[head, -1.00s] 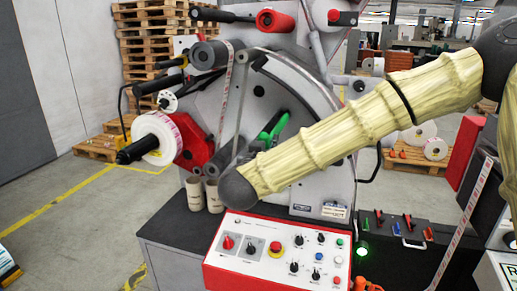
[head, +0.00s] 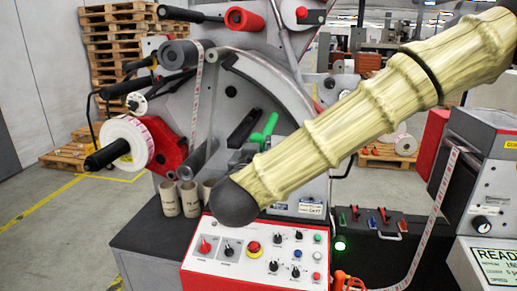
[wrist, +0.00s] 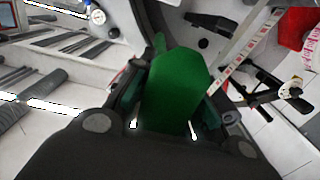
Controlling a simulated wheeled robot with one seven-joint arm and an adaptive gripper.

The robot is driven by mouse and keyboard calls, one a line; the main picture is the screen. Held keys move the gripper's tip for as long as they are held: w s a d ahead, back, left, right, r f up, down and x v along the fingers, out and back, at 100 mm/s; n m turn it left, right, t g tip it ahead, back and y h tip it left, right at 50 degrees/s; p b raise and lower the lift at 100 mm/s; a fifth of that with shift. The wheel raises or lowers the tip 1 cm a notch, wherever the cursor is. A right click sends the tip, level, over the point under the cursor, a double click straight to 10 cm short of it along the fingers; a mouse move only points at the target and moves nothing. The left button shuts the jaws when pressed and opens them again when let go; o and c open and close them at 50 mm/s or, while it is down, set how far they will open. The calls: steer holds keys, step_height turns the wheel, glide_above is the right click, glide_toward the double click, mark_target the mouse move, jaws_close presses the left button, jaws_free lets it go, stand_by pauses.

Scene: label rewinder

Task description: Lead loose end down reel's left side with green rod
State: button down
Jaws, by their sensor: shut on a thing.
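The white reel (head: 128,143) with a red rim sits on a black-tipped spindle at the left of the machine. A printed label strip (head: 196,95) hangs from the upper grey roller, left of the curved plate; its lower end is not clear. A label strip also shows in the wrist view (wrist: 238,55), right of my gripper. The green rod (head: 265,131) shows just above my arm in the head view. In the wrist view my gripper (wrist: 175,105) is shut on the green rod (wrist: 175,85), which is apart from the strip. My arm hides part of the gripper in the head view.
A control panel (head: 258,255) with knobs and a red stop button lies below my arm. Cardboard cores (head: 170,199) stand under the rollers. A label printer (head: 485,170) stands at the right.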

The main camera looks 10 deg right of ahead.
steer(key=shift+s+r, duration=0.15)
steer(key=shift+r, duration=0.05)
steer(key=b+v, duration=0.9)
steer(key=v, duration=1.7)
steer(key=shift+s+a, duration=0.25)
steer(key=shift+s, duration=0.1)
stand_by(1.2)
steer(key=shift+r, duration=0.2)
